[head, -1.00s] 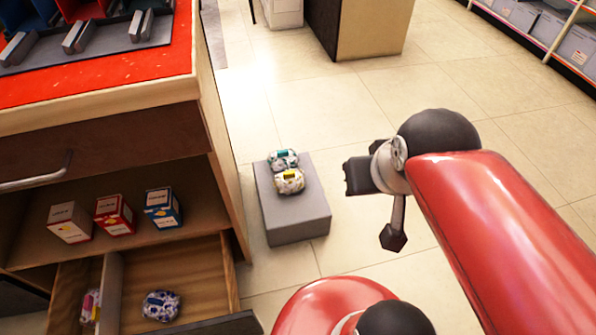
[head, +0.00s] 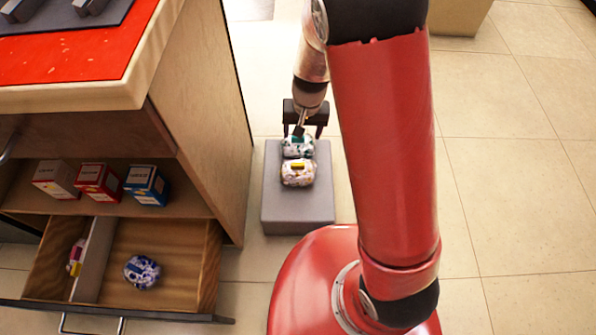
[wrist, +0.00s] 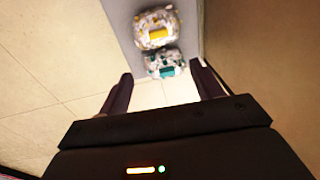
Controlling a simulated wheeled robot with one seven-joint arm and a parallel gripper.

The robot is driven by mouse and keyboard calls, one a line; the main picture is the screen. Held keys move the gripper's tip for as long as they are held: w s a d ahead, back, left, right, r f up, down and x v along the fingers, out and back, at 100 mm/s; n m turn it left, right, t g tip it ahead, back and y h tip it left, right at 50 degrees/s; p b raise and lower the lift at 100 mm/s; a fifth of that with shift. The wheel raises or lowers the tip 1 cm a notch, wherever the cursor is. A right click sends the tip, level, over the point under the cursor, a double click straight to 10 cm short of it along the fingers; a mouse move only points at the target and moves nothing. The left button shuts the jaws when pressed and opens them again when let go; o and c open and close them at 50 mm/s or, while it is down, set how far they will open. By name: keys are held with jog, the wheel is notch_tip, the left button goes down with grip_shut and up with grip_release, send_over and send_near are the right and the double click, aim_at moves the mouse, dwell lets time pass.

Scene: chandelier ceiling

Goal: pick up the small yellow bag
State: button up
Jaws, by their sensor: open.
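The small yellow bag (head: 298,173), white with a yellow label, lies on top of a grey box (head: 272,205) on the floor. A similar bag with a teal label (head: 297,145) lies right behind it. My gripper (head: 303,130) is open and empty, above the far edge of the box, nearer the teal bag. In the wrist view the yellow bag (wrist: 155,30) is at the top, beyond the teal bag (wrist: 165,64). The open fingers (wrist: 160,84) lie on either side below the teal bag.
A wooden counter (head: 200,85) stands on the left. Its shelf holds a white box (head: 57,178), a red box (head: 98,182) and a blue box (head: 146,185). Its open drawer (head: 190,265) holds a blue patterned bag (head: 141,271) and a pink-yellow item (head: 76,257). Floor right is clear.

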aim_at(298, 164)
jog(key=shift+g+h, duration=0.3)
jog(key=shift+h, duration=0.1)
jog(key=f, duration=1.1)
jog(key=a+f+b, duration=0.1)
jog(key=f, duration=0.4)
jog(key=shift+a+f, duration=0.1)
jog(key=shift+f, duration=0.05)
jog(key=c, duration=1.4)
